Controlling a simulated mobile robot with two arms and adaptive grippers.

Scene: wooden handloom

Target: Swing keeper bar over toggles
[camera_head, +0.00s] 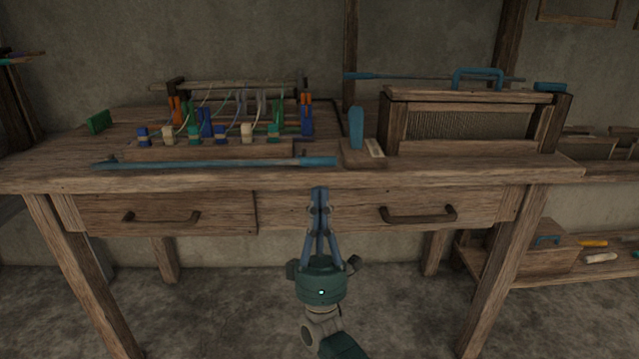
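A long blue bar (235,161), which looks like the keeper bar, lies along the front of the worktop, left of centre. Just behind it, a row of small toggles (220,134) in blue, cream and green stands on a wooden rack, with cords rising from them. The bar lies in front of the toggles, not across them. My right gripper (319,191) points up in front of the drawers, below the bar's right end and apart from it in the picture. Its fingertips are together, with nothing seen between them. My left gripper is out of view.
An upright blue handle (357,128) on a wooden block stands right of the bar. A framed reed (470,124) with a blue handle on top fills the right side. A green block (99,121) sits at left. Two drawer handles (418,215) jut from the front.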

